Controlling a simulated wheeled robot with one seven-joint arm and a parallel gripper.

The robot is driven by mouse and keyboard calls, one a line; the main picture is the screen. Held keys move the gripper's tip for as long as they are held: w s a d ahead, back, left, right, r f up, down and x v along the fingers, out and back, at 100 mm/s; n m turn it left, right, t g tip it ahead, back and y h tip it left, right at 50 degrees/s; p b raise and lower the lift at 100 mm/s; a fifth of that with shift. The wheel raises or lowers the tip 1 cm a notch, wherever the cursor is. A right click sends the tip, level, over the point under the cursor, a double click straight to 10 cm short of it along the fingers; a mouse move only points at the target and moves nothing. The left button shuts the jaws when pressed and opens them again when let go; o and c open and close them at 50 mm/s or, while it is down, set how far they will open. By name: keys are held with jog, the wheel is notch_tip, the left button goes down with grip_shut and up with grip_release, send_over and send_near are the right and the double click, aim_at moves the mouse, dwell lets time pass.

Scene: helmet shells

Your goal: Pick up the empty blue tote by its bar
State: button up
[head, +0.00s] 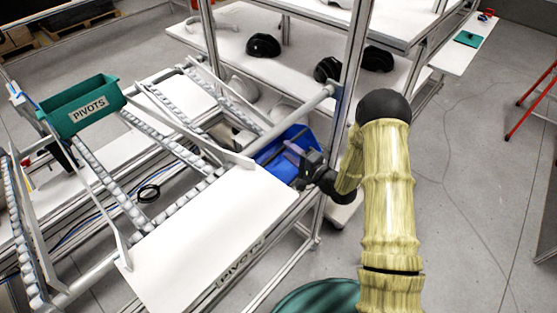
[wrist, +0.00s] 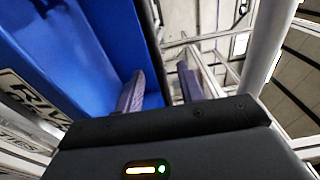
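The blue tote (head: 272,152) sits at the lower right end of the roller rack in the head view, partly hidden by the rack and my gripper. Its bar cannot be made out. In the wrist view the tote (wrist: 95,40) fills the left side, with a partly cut-off lettered white label (wrist: 28,92). My gripper (head: 296,154) is at the tote's right side. In the wrist view my gripper (wrist: 160,88) has its two fingers well apart. The left finger overlaps the blue tote; the right one is beyond its edge. I cannot tell whether either touches.
A green tote labelled PIVOTS (head: 92,106) stands at the upper left of the rack. A metal upright (head: 348,90) rises close beside my gripper. A white sloping board (head: 205,240) lies in front. Shelves with black helmet shells (head: 263,45) stand behind.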

jog(key=shift+w+a, duration=0.1)
jog(key=shift+w, duration=0.1)
jog(key=shift+a, duration=0.1)
grip_shut()
